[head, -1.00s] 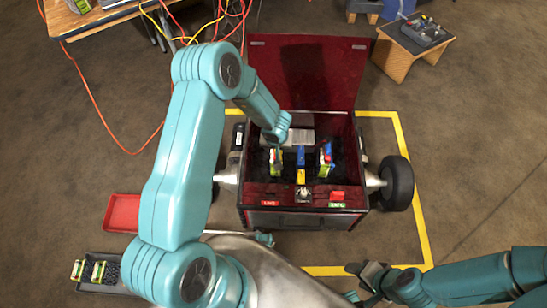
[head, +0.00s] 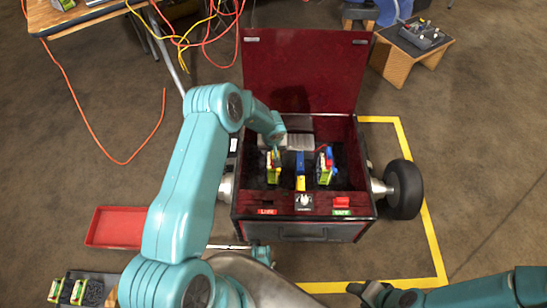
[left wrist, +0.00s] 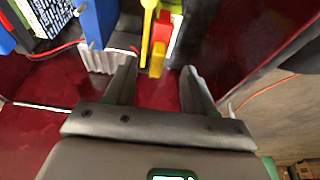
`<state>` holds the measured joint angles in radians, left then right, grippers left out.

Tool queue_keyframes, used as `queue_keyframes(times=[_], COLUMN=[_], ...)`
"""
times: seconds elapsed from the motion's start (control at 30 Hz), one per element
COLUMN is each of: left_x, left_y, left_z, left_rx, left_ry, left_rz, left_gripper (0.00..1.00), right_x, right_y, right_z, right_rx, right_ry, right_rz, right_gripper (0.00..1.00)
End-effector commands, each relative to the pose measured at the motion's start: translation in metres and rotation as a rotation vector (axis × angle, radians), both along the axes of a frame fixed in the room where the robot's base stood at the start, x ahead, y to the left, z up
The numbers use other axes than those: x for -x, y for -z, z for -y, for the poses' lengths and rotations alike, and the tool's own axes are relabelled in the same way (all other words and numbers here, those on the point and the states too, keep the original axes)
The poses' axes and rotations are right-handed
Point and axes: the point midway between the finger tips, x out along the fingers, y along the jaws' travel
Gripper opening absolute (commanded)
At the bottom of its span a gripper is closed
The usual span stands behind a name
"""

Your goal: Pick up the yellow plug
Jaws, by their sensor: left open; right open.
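In the head view a small yellow piece (head: 300,184) sits below a blue one in the middle of the open dark red box (head: 357,212). In the left wrist view a yellow block (left wrist: 157,58), with a red one above it and a slim yellow part beside it, shows just beyond my jaws; which one is the plug I cannot tell for certain. My left gripper (left wrist: 160,78) is open and empty, its fingers either side of the view of the yellow block. In the head view my arm hides its fingers. My right gripper (head: 370,290) is open at the bottom, outside the box.
Two green-and-yellow blocks, left (head: 273,166) and right (head: 325,166), stand close beside the middle pieces. The raised lid (head: 305,70) closes off the back. A red tray (head: 117,227) lies on the floor at left. Cables hang from the wooden table (head: 85,18).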

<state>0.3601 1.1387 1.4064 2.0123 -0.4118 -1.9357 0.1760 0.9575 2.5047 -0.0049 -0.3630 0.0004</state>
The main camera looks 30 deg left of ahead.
Motion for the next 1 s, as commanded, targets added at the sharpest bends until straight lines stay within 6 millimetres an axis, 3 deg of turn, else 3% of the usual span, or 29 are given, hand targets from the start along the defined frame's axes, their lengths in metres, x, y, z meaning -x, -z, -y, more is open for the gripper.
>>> queue_keyframes(times=[0.33, 0.67, 0.83, 1.0], left_x=[-0.013, -0.015, -0.015, -0.015], left_y=[0.047, 0.052, 0.052, 0.052], left_z=[-0.005, -0.006, -0.006, -0.006], left_rx=[0.0, 0.0, -0.001, 0.0], left_ry=[-0.001, 0.001, 0.001, 0.001], left_rz=[0.002, 0.001, 0.001, 0.001], left_gripper=[0.54, 0.54, 0.02, 0.0], right_x=[-0.002, -0.003, -0.003, -0.003], right_y=[0.028, 0.029, 0.029, 0.029], right_z=[0.002, 0.003, 0.003, 0.003], right_rx=[0.002, 0.002, 0.002, 0.002], right_ry=[0.009, 0.013, 0.013, 0.013], right_rz=[0.004, 0.006, 0.006, 0.006], right_gripper=[0.54, 0.54, 0.54, 0.54])
